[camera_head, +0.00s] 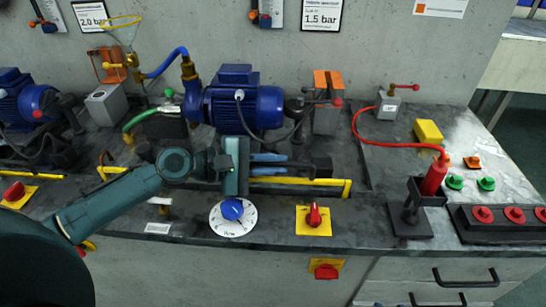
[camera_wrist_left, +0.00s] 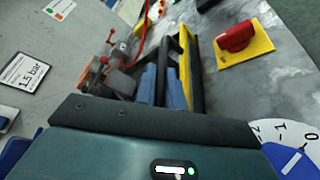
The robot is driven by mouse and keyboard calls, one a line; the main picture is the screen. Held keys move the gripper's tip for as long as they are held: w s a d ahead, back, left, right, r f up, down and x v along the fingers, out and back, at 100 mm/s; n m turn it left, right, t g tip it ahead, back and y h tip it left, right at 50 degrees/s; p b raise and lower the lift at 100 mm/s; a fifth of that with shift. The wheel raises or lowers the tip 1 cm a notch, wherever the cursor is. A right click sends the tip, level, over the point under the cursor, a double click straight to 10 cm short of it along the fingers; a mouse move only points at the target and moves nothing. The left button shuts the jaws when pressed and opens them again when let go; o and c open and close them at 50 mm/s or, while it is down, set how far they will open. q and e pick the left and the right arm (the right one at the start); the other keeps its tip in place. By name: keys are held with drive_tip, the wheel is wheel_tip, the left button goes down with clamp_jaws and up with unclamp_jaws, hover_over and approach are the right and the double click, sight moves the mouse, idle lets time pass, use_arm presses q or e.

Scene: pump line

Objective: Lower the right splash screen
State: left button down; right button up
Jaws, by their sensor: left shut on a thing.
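A yellow bar (camera_head: 305,182) with a bent right end runs along the bench in front of the blue pump; it looks like the edge of the right splash screen. It also shows in the left wrist view as a yellow strip (camera_wrist_left: 192,50). No clear pane can be made out. My right gripper is not in view.
A blue motor pump (camera_head: 245,105) stands behind the gripper. In front are a white dial with a blue knob (camera_head: 232,209) and a red switch on a yellow plate (camera_head: 313,217). At right, a black stand (camera_head: 412,222) and a red handle (camera_head: 433,178) with a red hose.

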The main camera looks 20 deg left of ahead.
use_arm(q)
drive_tip(key=shift+f, duration=0.15)
drive_tip(key=c, duration=1.5)
unclamp_jaws()
drive_tip(key=b+v, duration=0.1)
drive_tip(key=v, duration=1.2)
